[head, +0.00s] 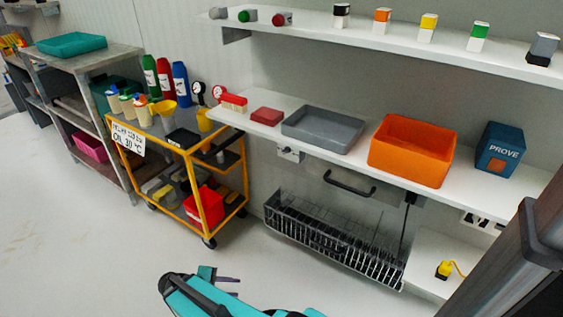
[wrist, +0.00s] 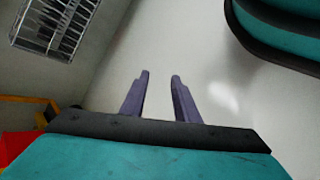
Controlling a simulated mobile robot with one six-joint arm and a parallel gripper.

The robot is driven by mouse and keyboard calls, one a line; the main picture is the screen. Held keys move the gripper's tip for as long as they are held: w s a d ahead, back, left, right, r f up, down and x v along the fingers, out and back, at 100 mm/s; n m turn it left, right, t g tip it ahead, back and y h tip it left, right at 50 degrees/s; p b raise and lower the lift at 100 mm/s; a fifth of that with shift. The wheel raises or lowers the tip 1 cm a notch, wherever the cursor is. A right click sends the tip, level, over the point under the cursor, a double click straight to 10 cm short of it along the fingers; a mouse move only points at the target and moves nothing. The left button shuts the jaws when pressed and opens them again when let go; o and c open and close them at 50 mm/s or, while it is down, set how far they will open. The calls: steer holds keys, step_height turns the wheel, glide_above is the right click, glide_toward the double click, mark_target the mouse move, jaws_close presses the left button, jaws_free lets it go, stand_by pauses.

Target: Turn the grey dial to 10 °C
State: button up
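My gripper (head: 237,287) is at the bottom of the head view, over bare floor and well away from the shelves. In the wrist view its two purple fingers (wrist: 160,76) stand apart with nothing between them. I cannot make out a dial marked in °C. A grey-topped block (head: 543,47) stands at the right end of the upper shelf, and a small grey round piece (head: 218,13) lies at its left end. I cannot tell whether either is the dial. A sign (head: 128,138) on the yellow trolley ends in what looks like "30 °C".
A wall shelf (head: 264,132) holds an orange bin (head: 410,150), a grey tray (head: 323,128) and a blue box (head: 499,150). A wire rack (head: 335,240) hangs below. The yellow trolley (head: 190,150) stands left of it. The floor in front is clear.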

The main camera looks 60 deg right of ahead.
steer(key=w+d+r+h, duration=0.4)
steer(key=d+r+h, duration=0.1)
steer(key=d+r, duration=0.85)
steer(key=g+h+b, duration=0.1)
steer(key=g+h, duration=0.2)
steer(key=h, duration=0.3)
glide_toward(284, 153)
steer(key=v, duration=0.5)
steer(key=shift+s+a, duration=0.15)
steer(key=shift+a, duration=0.3)
steer(key=shift+d+f, duration=0.1)
steer(key=shift+d, duration=0.05)
steer(key=shift+b+x, duration=2.25)
steer(key=shift+x, duration=4.5)
